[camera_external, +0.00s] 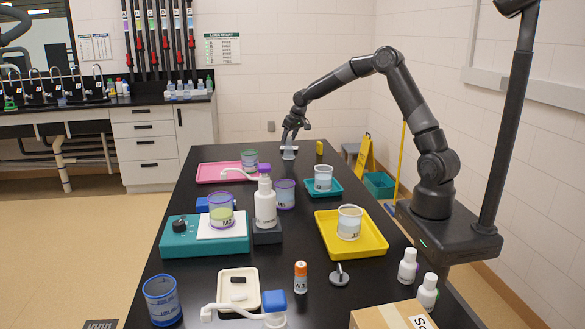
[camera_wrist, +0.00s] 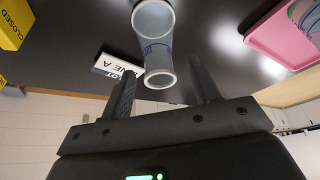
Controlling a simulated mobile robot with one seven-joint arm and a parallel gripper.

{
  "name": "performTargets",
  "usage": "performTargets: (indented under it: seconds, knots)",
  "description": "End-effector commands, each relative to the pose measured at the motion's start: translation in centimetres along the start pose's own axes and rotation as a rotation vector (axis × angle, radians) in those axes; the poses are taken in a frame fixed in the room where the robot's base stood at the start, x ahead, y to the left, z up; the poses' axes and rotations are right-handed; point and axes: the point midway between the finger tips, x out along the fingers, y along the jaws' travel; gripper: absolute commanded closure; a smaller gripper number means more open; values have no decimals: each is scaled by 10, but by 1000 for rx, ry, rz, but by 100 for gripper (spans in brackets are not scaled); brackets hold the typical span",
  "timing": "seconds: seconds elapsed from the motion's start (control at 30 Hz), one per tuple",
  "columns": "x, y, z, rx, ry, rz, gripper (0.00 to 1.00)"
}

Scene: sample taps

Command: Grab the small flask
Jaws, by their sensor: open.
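The small flask (camera_wrist: 156,48) is clear and waisted, with blue markings, and stands on the black bench in the wrist view. It also shows at the far end of the bench in the external view (camera_external: 289,153). My gripper (camera_wrist: 160,66) is open, with one finger on each side of the flask's near end in the wrist view. No finger visibly touches it, and I cannot tell how deep it sits between them. In the external view my gripper (camera_external: 292,136) is just above the flask, and nothing is held.
A white label card (camera_wrist: 117,66) lies beside the flask. A yellow "CLOSED" block (camera_wrist: 12,24) and a pink tray (camera_wrist: 275,38) flank it. Nearer are a teal tray (camera_external: 322,194), a yellow tray (camera_external: 372,249) and a white bottle (camera_external: 265,206).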

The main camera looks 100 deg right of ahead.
Motion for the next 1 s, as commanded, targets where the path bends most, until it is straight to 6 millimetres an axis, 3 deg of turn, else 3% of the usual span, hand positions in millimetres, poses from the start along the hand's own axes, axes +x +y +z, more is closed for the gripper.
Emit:
performTargets:
  seconds: [0.2, 0.47, 1.0]
  knots:
    - [27, 0, 1, -1, -1, -1, 44]
    - [30, 0, 1, 0, 0, 0, 44]
    - [30, 0, 1, 0, 0, -1, 87]
